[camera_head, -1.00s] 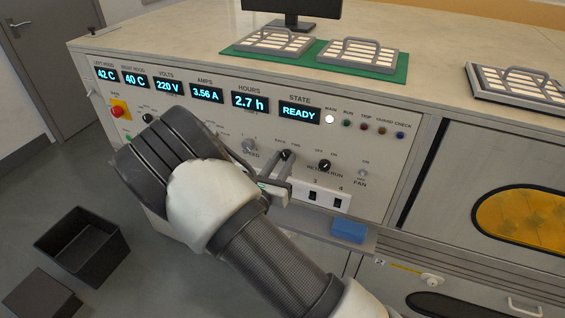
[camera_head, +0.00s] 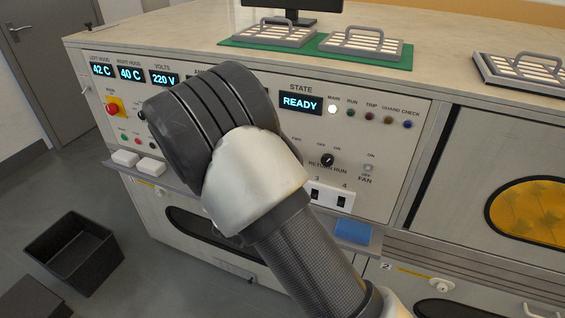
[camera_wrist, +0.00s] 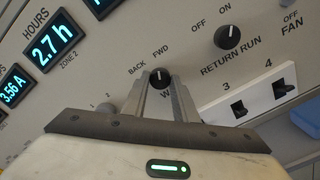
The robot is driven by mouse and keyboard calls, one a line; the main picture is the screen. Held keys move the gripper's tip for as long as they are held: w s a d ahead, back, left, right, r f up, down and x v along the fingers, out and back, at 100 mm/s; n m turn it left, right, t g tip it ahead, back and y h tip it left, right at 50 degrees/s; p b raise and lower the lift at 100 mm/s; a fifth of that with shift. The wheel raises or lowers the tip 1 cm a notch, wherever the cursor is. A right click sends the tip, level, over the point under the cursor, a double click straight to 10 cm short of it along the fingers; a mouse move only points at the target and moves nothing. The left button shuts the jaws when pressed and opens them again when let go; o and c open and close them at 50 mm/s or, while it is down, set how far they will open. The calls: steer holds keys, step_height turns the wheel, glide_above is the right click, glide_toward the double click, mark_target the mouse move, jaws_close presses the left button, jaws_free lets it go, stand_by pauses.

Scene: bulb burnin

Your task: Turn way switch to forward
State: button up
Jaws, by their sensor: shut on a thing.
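The way switch (camera_wrist: 160,78) is a dark round knob on the panel, with BACK printed at its upper left and FWD above it in the wrist view. Its lower label is mostly covered by my gripper (camera_wrist: 161,92). The two grey fingers are shut on the knob, one on each side. I cannot tell for sure which label the knob's mark points at. In the head view my wrist and forearm hide the switch and the fingers; only part of the FWD label shows beside my wrist.
The return run knob (camera_wrist: 227,37) is right of the way switch, with rocker switches 3 and 4 (camera_wrist: 258,97) below it. The state display (camera_head: 300,102) reads READY. A blue block (camera_head: 352,232) lies on the ledge below. Trays stand on a green mat (camera_head: 305,50) on top.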

steer(key=shift+m+b, duration=0.4)
steer(key=shift+m, duration=0.2)
steer(key=o, duration=1.1)
steer(key=shift+c, duration=0.2)
steer(key=p+v, duration=0.1)
steer(key=v, duration=1.6)
steer(key=shift+s, duration=0.25)
steer(key=shift+a, duration=0.1)
